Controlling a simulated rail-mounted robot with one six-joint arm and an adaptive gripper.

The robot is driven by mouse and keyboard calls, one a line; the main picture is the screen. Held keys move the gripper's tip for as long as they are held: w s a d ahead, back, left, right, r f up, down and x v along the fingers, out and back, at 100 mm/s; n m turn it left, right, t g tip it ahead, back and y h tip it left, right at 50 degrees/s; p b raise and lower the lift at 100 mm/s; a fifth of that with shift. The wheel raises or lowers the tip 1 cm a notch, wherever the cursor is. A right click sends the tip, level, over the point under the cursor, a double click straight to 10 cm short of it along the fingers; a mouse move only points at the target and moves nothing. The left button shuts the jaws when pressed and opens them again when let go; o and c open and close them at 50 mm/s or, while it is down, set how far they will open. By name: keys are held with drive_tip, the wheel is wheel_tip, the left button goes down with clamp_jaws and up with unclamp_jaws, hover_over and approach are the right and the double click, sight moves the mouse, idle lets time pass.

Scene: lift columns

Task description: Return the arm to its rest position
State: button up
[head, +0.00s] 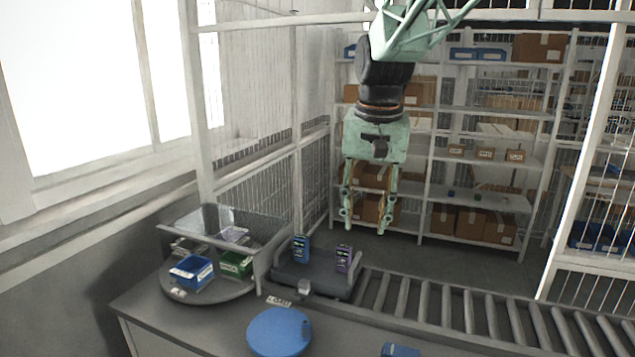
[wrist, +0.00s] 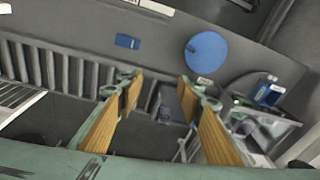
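My gripper (head: 363,222) hangs from the pale green arm in the upper middle of the head view, with its fingers pointing down. Its two fingers stand apart with nothing between them. The wrist view shows the open gripper (wrist: 165,88) with wooden-looking finger pads and a clear gap. It is in the air above and behind the conveyor, touching nothing that I can see.
A roller conveyor (head: 460,308) runs to the right. A grey tray (head: 315,280) carries a blue box (head: 301,249) and a purple box (head: 343,258). A blue disc (head: 279,332) lies on the counter. A turntable (head: 208,290) holds bins. Shelves (head: 480,115) stand behind the arm.

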drive_tip(key=s+d+r+n+t+b, duration=0.1)
drive_tip(key=s+d+r, duration=0.15)
drive_tip(key=s, duration=0.75)
drive_tip(key=s+d+r+b, duration=0.1)
drive_tip(key=s+d, duration=0.3)
drive_tip(key=s, duration=0.7)
drive_tip(key=s+d+f+b, duration=0.1)
drive_tip(key=s+d+f, duration=0.1)
drive_tip(key=s, duration=0.7)
drive_tip(key=s+d+f+n+t+b, duration=0.1)
drive_tip(key=s+f, duration=0.3)
drive_tip(key=s, duration=0.6)
drive_tip(key=shift+s+d+f, duration=0.15)
drive_tip(key=shift+d+f, duration=0.2)
drive_tip(key=shift+d, duration=0.05)
